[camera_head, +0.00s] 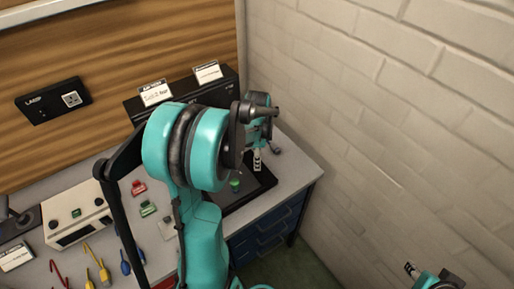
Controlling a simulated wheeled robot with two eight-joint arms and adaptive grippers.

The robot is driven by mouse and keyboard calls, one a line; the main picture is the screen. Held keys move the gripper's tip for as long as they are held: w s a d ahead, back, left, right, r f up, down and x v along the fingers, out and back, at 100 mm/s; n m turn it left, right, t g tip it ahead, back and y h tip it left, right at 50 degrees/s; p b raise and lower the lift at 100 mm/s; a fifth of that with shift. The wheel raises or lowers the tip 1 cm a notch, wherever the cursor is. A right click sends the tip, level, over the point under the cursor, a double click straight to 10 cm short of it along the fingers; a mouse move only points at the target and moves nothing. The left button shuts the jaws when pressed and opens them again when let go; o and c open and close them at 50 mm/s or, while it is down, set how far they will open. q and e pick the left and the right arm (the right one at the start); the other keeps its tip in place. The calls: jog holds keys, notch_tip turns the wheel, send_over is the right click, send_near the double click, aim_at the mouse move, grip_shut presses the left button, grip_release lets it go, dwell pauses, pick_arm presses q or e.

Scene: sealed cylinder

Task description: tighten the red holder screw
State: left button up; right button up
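My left arm rises through the middle of the view and covers part of the bench. Its gripper (260,158) is over the black tray (262,187) at the bench's right end. Only a little of its fingers shows, so I cannot tell whether it is open or holds anything. A small green part (235,184) sits at the tray, beside my arm. A small red piece (138,187) lies on the bench left of my arm; I cannot tell if it is the red holder. No screw can be made out. My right gripper (413,271) is at the bottom right, away from the bench.
A beige box (75,219) with buttons stands on the left. A green piece (148,208) and yellow, blue and red-handled tools lie in front. A black labelled unit (141,105) stands at the back. A brick wall (400,120) closes the right side, with floor below.

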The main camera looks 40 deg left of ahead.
pick_arm(q)
notch_tip(320, 180, up, 10)
jog(key=shift+r, duration=0.25)
dwell(0.5)
